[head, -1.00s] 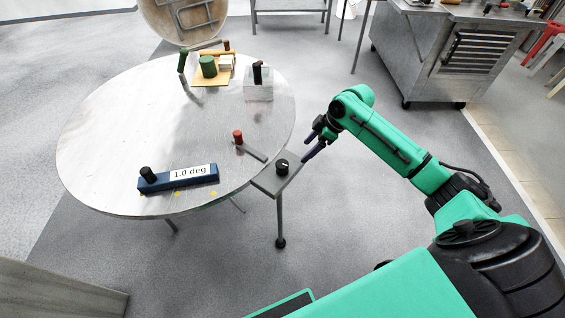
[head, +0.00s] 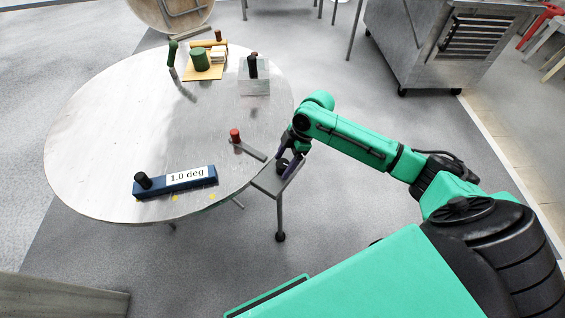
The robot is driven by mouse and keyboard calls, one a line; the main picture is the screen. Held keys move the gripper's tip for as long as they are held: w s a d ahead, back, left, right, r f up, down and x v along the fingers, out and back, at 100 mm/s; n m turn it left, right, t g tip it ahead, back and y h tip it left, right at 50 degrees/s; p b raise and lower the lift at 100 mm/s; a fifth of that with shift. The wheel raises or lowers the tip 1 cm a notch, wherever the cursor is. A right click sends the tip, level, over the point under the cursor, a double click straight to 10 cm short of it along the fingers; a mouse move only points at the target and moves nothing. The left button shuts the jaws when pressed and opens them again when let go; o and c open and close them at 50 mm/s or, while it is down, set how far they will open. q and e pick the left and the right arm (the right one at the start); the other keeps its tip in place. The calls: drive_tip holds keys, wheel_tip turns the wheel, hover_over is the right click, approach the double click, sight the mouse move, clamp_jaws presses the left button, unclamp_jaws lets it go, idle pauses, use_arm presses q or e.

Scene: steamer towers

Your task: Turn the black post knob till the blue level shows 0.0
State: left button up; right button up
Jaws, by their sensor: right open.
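The black post knob (head: 282,164) sits on a small grey plate (head: 268,187) on a post at the round table's right edge. My right gripper (head: 286,170) is open, pointing down, with its fingers around or just beside the knob; the fingers and arm partly hide it, and I cannot tell whether they touch it. The blue level (head: 207,184) lies near the front of the table, and its display reads 1.0 deg. My left gripper is not in view.
The round grey table (head: 110,130) holds a red-topped tool (head: 235,135) near the post, a clear block with a dark handle (head: 253,85), and a wooden tray (head: 190,73) with a green cylinder (head: 200,59). A metal cabinet (head: 420,50) stands at the back right.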

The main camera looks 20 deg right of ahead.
drive_tip(key=shift+a+f, duration=0.2)
drive_tip(key=shift+f, duration=0.25)
clamp_jaws()
drive_tip(key=shift+r+m+p, duration=0.25)
drive_tip(key=shift+m+p, duration=0.15)
drive_tip(key=shift+p, duration=0.5)
drive_tip(key=m+t+p, duration=0.1)
drive_tip(key=m+p, duration=0.2)
drive_tip(key=p, duration=0.1)
drive_tip(key=m+t+h+p, duration=0.1)
drive_tip(key=m+t+p, duration=0.1)
drive_tip(key=m+p, duration=0.2)
drive_tip(key=shift+r+p, duration=0.1)
drive_tip(key=shift+p, duration=0.5)
drive_tip(key=shift+w+f+m+t+h+p, duration=0.15)
drive_tip(key=shift+m+h+p, duration=0.25)
drive_tip(key=shift+m+p, duration=0.45)
drive_tip(key=shift+s+f+m+t+h+p, duration=0.15)
drive_tip(key=shift+m+h+p, duration=0.3)
drive_tip(key=shift+m, duration=0.7)
drive_tip(key=shift+w, duration=0.1)
unclamp_jaws()
